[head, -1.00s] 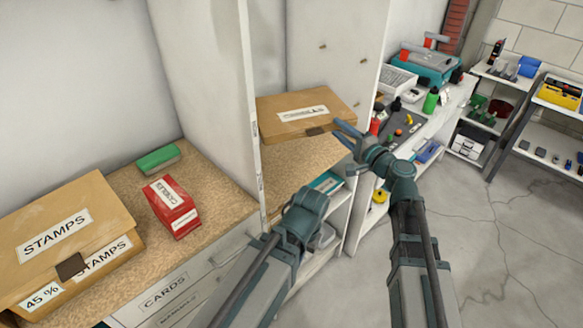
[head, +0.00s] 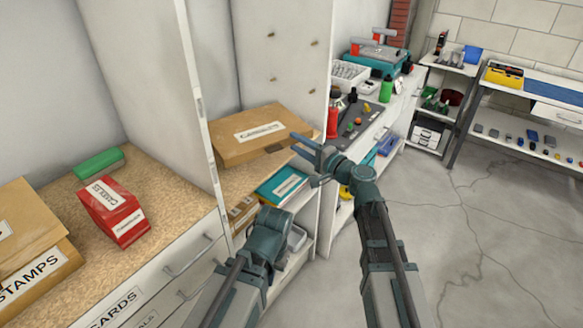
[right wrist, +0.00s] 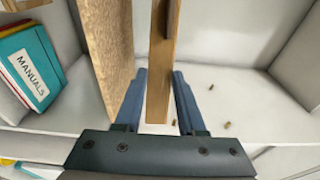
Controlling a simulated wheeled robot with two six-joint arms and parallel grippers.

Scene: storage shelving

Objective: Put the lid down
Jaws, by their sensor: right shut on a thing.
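The lid (head: 262,132) is a flat tan cardboard piece with a white label whose print I cannot read surely. It is in the tall white cabinet, above its cork-brown shelf (head: 232,186); whether it touches the shelf I cannot tell. My right gripper (head: 305,155) is shut on the lid's near right edge. In the right wrist view the lid (right wrist: 160,70) shows edge-on between the two blue fingers of my right gripper (right wrist: 160,85), with the cork shelf (right wrist: 110,50) beside it at the left. My left gripper is not in view.
Below the cork shelf stand teal manuals (head: 281,187); they also show in the right wrist view (right wrist: 32,70). On the left counter are a red box (head: 112,210), a green block (head: 98,162) and a stamps box (head: 35,265). A cabinet wall (head: 160,80) divides the two spaces. Floor at right is clear.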

